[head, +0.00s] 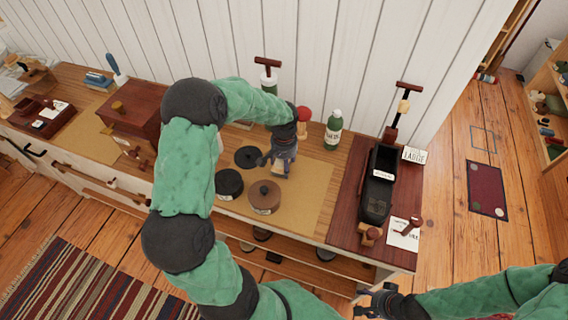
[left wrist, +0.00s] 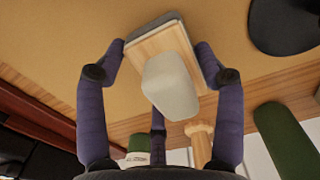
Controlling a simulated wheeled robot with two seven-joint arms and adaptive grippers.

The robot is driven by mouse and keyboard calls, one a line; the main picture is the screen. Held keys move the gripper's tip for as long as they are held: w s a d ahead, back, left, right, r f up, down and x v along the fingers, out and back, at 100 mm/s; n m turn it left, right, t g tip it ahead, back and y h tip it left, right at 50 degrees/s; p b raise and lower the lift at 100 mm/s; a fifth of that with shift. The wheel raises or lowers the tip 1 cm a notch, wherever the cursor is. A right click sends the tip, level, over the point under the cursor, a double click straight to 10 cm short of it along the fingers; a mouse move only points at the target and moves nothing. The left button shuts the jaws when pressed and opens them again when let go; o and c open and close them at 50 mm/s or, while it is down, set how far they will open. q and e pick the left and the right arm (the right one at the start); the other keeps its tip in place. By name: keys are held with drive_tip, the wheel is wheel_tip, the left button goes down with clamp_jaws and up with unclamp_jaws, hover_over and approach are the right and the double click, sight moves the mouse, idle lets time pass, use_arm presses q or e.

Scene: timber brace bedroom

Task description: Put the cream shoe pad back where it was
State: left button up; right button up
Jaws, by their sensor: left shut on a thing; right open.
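My left gripper (head: 281,164) reaches down over the tan mat (head: 305,195) on the bench, behind the brown round tin. In the left wrist view the left gripper (left wrist: 162,60) is shut on the cream shoe pad (left wrist: 172,88), a wooden block with a rounded cream piece and a grey layer. The fingers are at its opposite sides. In the head view the pad is mostly hidden by the gripper. I cannot tell whether it touches the mat. My right gripper (head: 372,303) is open and empty, in front of the bench's right end.
A brown round tin (head: 264,196), a black tin (head: 229,183) and a flat black disc (head: 247,157) lie close by. A green bottle (head: 333,131) and a red-topped wooden piece (head: 304,115) stand behind. A black tray-like object (head: 378,190) is on the right. The mat's right part is clear.

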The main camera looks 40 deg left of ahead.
use_arm(q)
drive_tip(key=o, duration=1)
drive_tip(key=shift+f, duration=0.15)
drive_tip(key=shift+r+p, duration=0.3)
drive_tip(key=shift+r, duration=0.3)
wheel_tip(320, 180, up, 11)
drive_tip(key=p, duration=0.3)
drive_tip(key=shift+r, duration=0.1)
